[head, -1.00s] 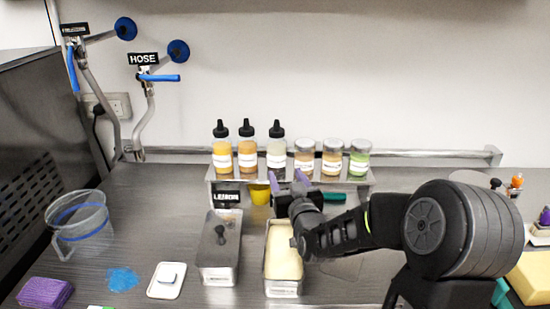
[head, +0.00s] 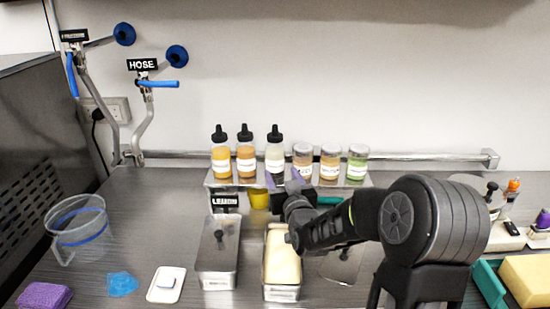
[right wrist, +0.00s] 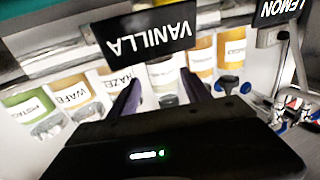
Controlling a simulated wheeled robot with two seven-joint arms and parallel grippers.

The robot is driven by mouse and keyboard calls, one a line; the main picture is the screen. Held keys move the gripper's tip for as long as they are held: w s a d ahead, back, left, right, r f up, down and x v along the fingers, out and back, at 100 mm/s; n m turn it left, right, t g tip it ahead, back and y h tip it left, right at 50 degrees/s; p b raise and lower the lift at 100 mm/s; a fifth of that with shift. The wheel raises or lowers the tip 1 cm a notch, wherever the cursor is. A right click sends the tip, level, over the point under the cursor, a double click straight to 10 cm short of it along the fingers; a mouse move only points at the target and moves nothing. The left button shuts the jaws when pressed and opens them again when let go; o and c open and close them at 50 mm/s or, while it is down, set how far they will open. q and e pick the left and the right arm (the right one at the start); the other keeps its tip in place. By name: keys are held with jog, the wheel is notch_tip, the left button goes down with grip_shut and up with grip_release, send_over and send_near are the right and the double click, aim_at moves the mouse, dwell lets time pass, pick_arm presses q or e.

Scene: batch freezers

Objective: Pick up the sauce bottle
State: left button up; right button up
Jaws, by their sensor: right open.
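Three squeeze bottles with black nozzle caps stand upright on a raised metal rack (head: 195,182). They are an amber bottle (head: 221,162), an orange bottle (head: 246,160) and a pale bottle (head: 275,152). My right gripper (head: 283,180) is open in front of the rack, just below the pale bottle's front. In the right wrist view, where things appear upside down, my right gripper's purple fingers (right wrist: 161,92) are spread, with the pale bottle (right wrist: 163,76) beyond and between them. Contact cannot be told. My left gripper is not in view.
Several lidded jars (head: 330,160) stand to the bottles' right. A VANILLA sign (right wrist: 153,30) hangs close to the fingers. A clear pitcher (head: 80,240) stands left.

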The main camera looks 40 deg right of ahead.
aim_at(277, 166)
jog(key=p+x, duration=0.2)
jog(key=x, duration=0.2)
jog(key=shift+w+r, duration=0.15)
jog(key=shift+w, duration=0.1)
jog(key=shift+w+d, duration=0.1)
jog(key=shift+w, duration=0.1)
jog(key=c, duration=1)
jog(key=shift+r, duration=0.1)
notch_tip(277, 166, up, 10)
jog(key=shift+f+b, duration=0.1)
jog(key=shift+b, duration=0.7)
